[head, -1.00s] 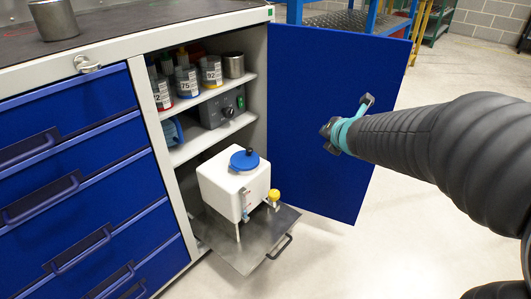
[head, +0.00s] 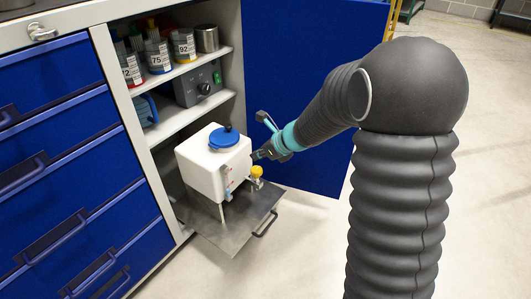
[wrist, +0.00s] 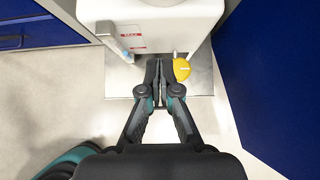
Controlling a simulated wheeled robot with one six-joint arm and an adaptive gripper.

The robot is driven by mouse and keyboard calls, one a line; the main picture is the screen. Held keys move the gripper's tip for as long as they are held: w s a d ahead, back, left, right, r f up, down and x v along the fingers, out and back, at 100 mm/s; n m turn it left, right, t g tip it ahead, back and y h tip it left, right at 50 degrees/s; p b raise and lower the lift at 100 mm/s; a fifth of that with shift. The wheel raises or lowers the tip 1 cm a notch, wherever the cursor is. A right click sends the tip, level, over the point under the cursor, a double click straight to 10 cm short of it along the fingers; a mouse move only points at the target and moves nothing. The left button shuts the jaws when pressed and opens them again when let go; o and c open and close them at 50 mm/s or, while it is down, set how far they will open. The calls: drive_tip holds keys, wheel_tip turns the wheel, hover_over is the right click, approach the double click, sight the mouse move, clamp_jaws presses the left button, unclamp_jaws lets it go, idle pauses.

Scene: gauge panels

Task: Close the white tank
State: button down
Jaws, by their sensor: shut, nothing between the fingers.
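The white tank (head: 205,172) stands on a pulled-out metal tray in the open cabinet. It has a blue lid (head: 224,138) on top. A yellow valve knob (head: 256,171) sits low on its front; it also shows in the wrist view (wrist: 182,69) with a pale line across it. A clear level tube (head: 227,180) runs down the front. My gripper (wrist: 160,64) is shut and empty, its fingertips close to the tank's front, just left of the yellow knob in the wrist view. I cannot tell whether they touch the knob.
The metal tray (head: 240,228) has a dark handle (head: 266,224) at its front. The open blue door (head: 310,60) stands to the right of the tank, close to my arm. Shelves above hold labelled jars (head: 158,56) and a grey control box (head: 200,84).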

sight(237, 155)
drive_tip(key=w+a, duration=0.1)
drive_tip(key=w+a+f, duration=0.2)
drive_tip(key=shift+a, duration=0.4)
drive_tip(key=shift+w+a, duration=0.35)
drive_tip(key=shift+a, duration=0.15)
